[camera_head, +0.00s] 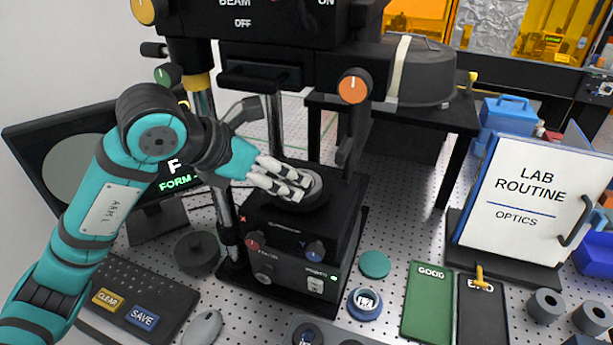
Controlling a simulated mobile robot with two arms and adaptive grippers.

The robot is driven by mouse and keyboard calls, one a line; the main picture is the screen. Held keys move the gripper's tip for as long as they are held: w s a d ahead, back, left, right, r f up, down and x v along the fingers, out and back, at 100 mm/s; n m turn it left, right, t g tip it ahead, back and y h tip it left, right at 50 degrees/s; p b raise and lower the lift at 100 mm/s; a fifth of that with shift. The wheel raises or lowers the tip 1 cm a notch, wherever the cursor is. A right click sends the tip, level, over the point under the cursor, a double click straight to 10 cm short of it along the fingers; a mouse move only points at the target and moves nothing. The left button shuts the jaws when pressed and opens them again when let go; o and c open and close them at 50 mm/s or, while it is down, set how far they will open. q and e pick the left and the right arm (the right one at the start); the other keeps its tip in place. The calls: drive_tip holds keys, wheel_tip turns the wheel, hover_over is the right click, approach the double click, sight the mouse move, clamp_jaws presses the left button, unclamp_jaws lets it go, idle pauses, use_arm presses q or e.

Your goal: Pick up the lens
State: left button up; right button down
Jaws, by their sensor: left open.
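My left gripper (301,187) reaches in from the left, with its pale fingers open. Its fingertips are over the round dark holder (318,198) on top of the black interferometer stage (345,222). The fingers cover much of this holder, and I cannot make out a clear lens in it or whether the fingertips touch it. A blue ring-shaped piece (365,304) with a white mark inside lies on the perforated bench in front of the instrument. A teal disc (375,264) lies just behind it. My right gripper is not in view.
The instrument's column (350,135) and upper housing (262,30) crowd the gripper from behind and above. A monitor (62,165) and keyboard (130,290) stand left. A green GOOD mat (427,305), a dark mat (482,310) and a LAB ROUTINE board (525,235) are right.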

sight(290, 182)
use_arm(q)
drive_tip(key=shift+y, duration=0.3)
drive_tip(key=w+f+p, duration=0.1)
drive_tip(key=w+d+f+p, duration=0.1)
drive_tip(key=f, duration=0.1)
drive_tip(key=w+d+f+p, duration=0.1)
drive_tip(key=w+p, duration=0.1)
drive_tip(key=shift+f, duration=0.35)
drive_tip(key=shift+w+d+f, duration=0.1)
drive_tip(key=shift+d+f, duration=0.05)
drive_tip(key=shift+f, duration=0.25)
drive_tip(key=shift+c, duration=1.3)
drive_tip(key=c, duration=1.1)
drive_tip(key=shift+r, duration=0.1)
